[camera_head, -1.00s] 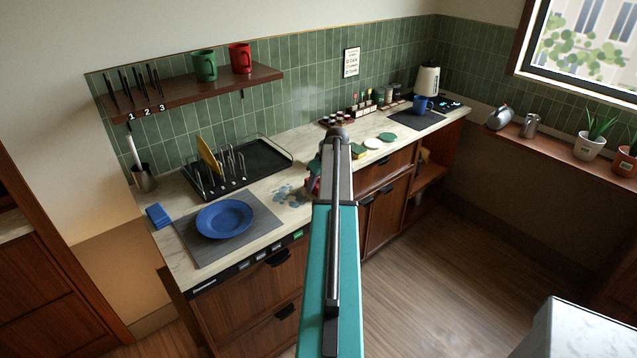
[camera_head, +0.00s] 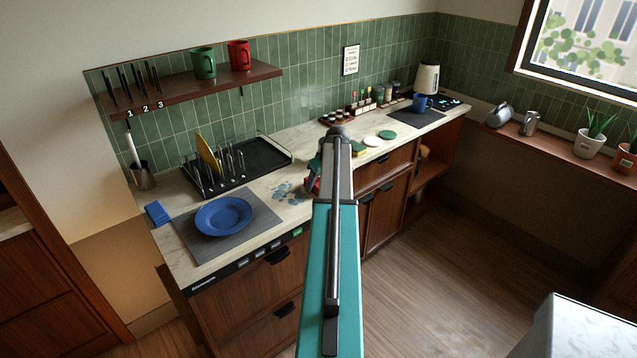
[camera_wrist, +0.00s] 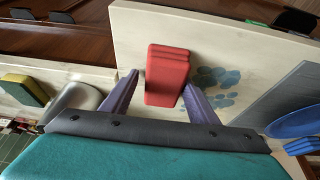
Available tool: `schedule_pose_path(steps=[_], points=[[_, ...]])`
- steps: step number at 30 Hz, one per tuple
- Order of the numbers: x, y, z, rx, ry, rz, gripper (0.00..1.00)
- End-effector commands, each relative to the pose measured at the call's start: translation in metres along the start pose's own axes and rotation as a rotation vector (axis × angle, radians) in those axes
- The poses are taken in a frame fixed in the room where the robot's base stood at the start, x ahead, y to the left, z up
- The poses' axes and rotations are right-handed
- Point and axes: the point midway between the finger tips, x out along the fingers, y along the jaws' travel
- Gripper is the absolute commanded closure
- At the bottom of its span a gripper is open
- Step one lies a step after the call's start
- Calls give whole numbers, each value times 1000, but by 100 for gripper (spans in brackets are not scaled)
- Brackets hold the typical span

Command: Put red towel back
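The red towel (camera_wrist: 167,75), a thick folded block, shows in the wrist view between the tips of my purple fingers. My gripper (camera_wrist: 161,80) is open, with a narrow gap between its left finger and the towel. The right finger is close to the towel's other side; whether it touches is unclear. In the head view my arm hides most of the gripper, and only a little red (camera_head: 312,184) shows beside it, over the counter. I cannot tell whether the towel rests on the counter.
A blue stain (camera_head: 287,192) marks the counter beside the gripper. A blue plate (camera_head: 223,216) lies on a grey mat (camera_head: 196,247), with a folded blue towel (camera_head: 157,213) to its left. A dish rack (camera_head: 266,157) stands behind.

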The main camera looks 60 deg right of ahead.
Motion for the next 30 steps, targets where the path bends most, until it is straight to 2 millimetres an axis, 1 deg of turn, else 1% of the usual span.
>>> schedule_pose_path(steps=[1,16,26,30], points=[[7,-8,6,-1,-16,-18,36],[8,-11,5,-5,-17,-22,36],[-2,-11,2,-4,-15,-22,36],[-16,-8,2,-3,-11,-17,36]])
